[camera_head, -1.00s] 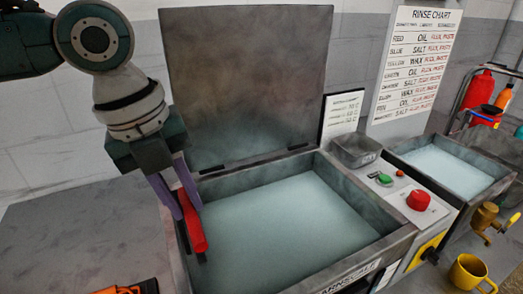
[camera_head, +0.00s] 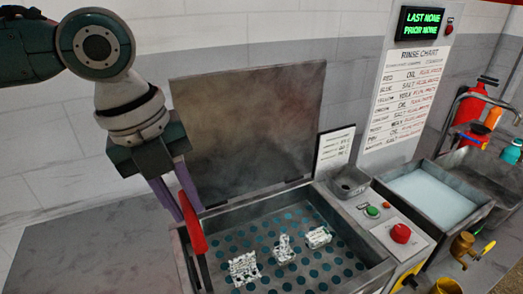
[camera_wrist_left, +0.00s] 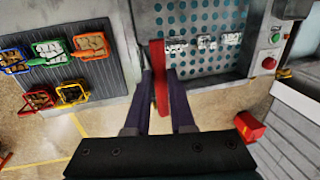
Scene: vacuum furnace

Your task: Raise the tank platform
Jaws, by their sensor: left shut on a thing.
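The tank platform (camera_head: 330,272) is a grey plate with teal holes, showing inside the open tank (camera_head: 275,207) in the head view. Three whitish speckled parts rest on it: one at the left (camera_head: 243,268), one in the middle (camera_head: 284,250), one at the right (camera_head: 318,237). The platform also shows at the top of the left wrist view (camera_wrist_left: 195,18). My left gripper (camera_head: 191,212) is shut on a red lever handle (camera_head: 198,240) at the tank's left side. The handle runs between the purple fingers in the wrist view (camera_wrist_left: 160,80). My right gripper is out of view.
The tank's lid (camera_head: 250,125) stands open behind it. A panel with a green button (camera_head: 372,211) and red knob (camera_head: 400,233) is to the right, then a liquid-filled basin (camera_head: 430,195). Colored baskets (camera_wrist_left: 50,50) sit on a dark mat at the wrist view's left.

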